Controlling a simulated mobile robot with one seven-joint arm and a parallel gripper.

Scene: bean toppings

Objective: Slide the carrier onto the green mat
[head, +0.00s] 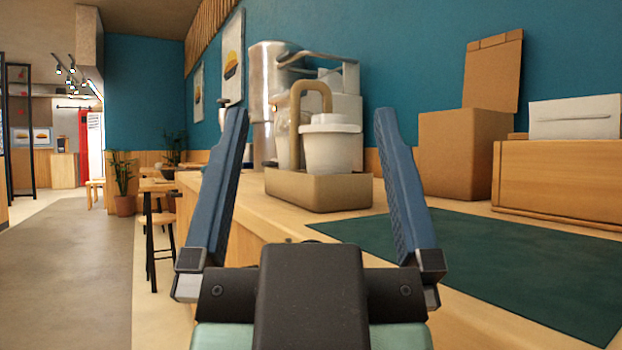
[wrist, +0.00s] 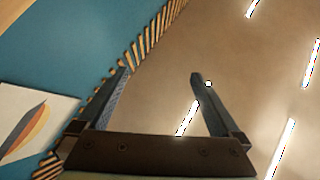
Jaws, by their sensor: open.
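The carrier (head: 330,193) is a tan cardboard holder with an arched handle. It stands upright on the wooden counter and holds white lidded cups (head: 331,148). The dark green mat (head: 490,262) lies flat on the counter, nearer to me and to the right of the carrier. The carrier stands beyond the mat's far left corner, apart from it. My gripper (head: 311,112) is open and empty, its blue fingers pointing up in front of the counter, with the carrier seen between them. In the wrist view, my gripper (wrist: 158,75) is open with only wall and ceiling beyond it.
A metal coffee machine (head: 268,90) stands behind the carrier. An open cardboard box (head: 462,145) and a wooden crate (head: 558,178) with a white box (head: 575,117) stand behind the mat. The mat is bare where it shows. Stools and tables stand on the floor at left.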

